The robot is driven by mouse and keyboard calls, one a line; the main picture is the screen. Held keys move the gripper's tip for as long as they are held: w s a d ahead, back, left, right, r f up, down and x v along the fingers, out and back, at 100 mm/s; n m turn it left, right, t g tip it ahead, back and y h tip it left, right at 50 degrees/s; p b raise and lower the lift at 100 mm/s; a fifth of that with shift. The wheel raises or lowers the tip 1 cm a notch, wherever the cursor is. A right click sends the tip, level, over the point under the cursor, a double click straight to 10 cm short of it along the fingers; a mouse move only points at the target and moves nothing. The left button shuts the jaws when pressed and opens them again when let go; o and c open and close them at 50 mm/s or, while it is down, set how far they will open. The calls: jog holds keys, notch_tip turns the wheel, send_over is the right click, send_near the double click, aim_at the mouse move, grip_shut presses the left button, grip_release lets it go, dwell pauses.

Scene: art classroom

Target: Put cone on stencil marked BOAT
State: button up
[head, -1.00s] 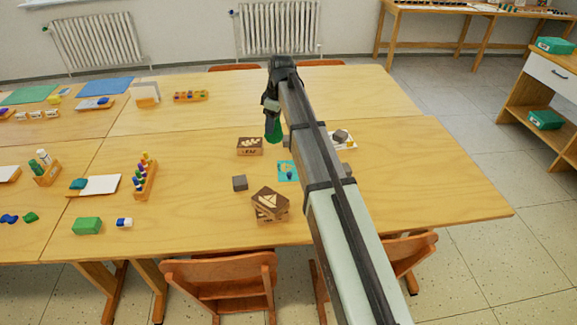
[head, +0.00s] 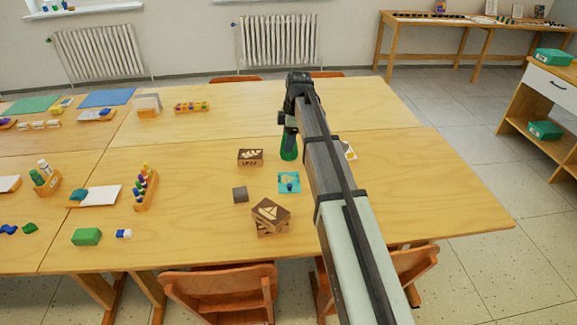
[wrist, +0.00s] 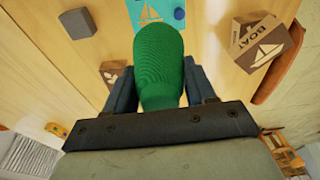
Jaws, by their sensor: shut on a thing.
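My gripper (head: 290,133) is shut on a green yarn cone (head: 289,150), held in the air above the table. In the wrist view the ribbed green cone (wrist: 160,62) sits between the two fingers. The brown stencil marked BOAT (head: 270,213), with a pale sailboat on top, lies turned on a stack of brown blocks, nearer the front edge than my gripper. Its lettering shows in the wrist view (wrist: 262,45). The cone is apart from it.
Another brown stencil marked LEAF (head: 250,157) stands left of the cone. A turquoise boat card (head: 289,183) with a small blue thing on it and a grey cube (head: 240,194) lie nearby.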

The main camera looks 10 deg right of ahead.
notch_tip(320, 180, down, 8)
jog(key=shift+f, duration=0.25)
jog(key=shift+f, duration=0.6)
dwell(0.4)
jog(key=o, duration=1.1)
jog(key=shift+o, duration=0.2)
jog(key=shift+r, duration=0.1)
jog(key=r, duration=0.4)
jog(key=d+r, duration=0.1)
jog(key=r, duration=0.8)
jog(key=shift+d, duration=0.4)
